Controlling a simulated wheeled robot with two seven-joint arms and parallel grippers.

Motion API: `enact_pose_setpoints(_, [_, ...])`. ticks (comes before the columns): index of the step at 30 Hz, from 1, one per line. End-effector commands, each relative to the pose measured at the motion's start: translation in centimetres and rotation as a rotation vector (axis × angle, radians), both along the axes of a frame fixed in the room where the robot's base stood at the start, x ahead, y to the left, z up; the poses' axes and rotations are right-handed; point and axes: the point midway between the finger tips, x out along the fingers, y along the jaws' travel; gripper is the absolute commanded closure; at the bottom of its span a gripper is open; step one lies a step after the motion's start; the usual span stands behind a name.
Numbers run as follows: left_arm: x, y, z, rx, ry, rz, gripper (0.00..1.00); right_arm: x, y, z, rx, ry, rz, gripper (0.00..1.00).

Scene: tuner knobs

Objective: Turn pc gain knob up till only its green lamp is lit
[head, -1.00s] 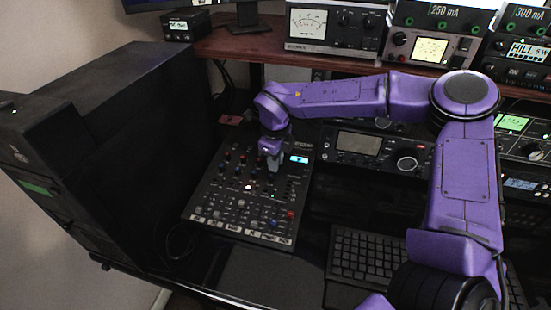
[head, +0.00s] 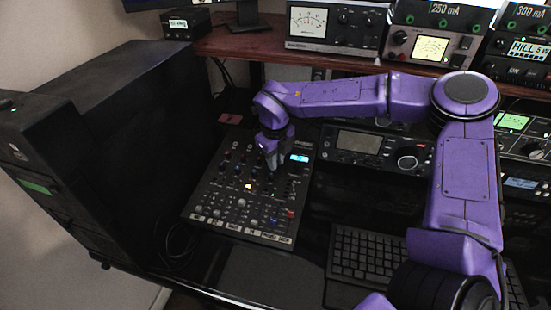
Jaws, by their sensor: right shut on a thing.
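The black mixer panel (head: 222,217) lies on the desk left of centre, with rows of small knobs and a row of labels along its near edge. My right gripper (head: 272,169) points down at the upper middle of the panel, shut on a knob that its fingers hide. The knob's label is too small to read, so I cannot tell from the picture that it is the pc gain knob. A pale yellowish lamp (head: 248,186) glows below left of the gripper, and a small green lamp (head: 272,194) glows just below it. My left gripper is out of view.
A small lit blue display (head: 299,158) sits right of the gripper on the panel. A radio (head: 360,146) and a keyboard (head: 368,256) lie to the right. A black computer case (head: 100,150) stands on the left. Meters line the shelf (head: 240,46) behind.

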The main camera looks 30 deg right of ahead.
Motion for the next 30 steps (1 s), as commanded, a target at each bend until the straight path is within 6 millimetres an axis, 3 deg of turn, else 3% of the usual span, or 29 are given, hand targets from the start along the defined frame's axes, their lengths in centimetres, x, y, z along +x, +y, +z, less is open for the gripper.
enact_pose_setpoints(3, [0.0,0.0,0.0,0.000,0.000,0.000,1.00,0.2,-0.1,0.3,-0.002,-0.008,0.000,1.00])
enact_pose_setpoints(4, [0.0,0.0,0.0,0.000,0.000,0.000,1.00,0.2,-0.1,0.3,-0.001,-0.009,0.001,0.79])
enact_pose_setpoints(6, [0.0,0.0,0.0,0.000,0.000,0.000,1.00,0.2,-0.1,0.3,-0.001,-0.008,0.001,0.57])
enact_pose_setpoints(17, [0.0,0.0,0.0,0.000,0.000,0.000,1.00,0.1,0.0,0.8,0.000,-0.004,0.000,0.57])
enact_pose_setpoints(27, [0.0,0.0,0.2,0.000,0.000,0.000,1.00,-0.6,0.5,8.3,0.000,-0.009,0.000,0.57])
enact_pose_setpoints(30, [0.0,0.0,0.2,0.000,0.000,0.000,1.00,-0.7,0.6,9.8,-0.001,-0.007,0.000,0.57])
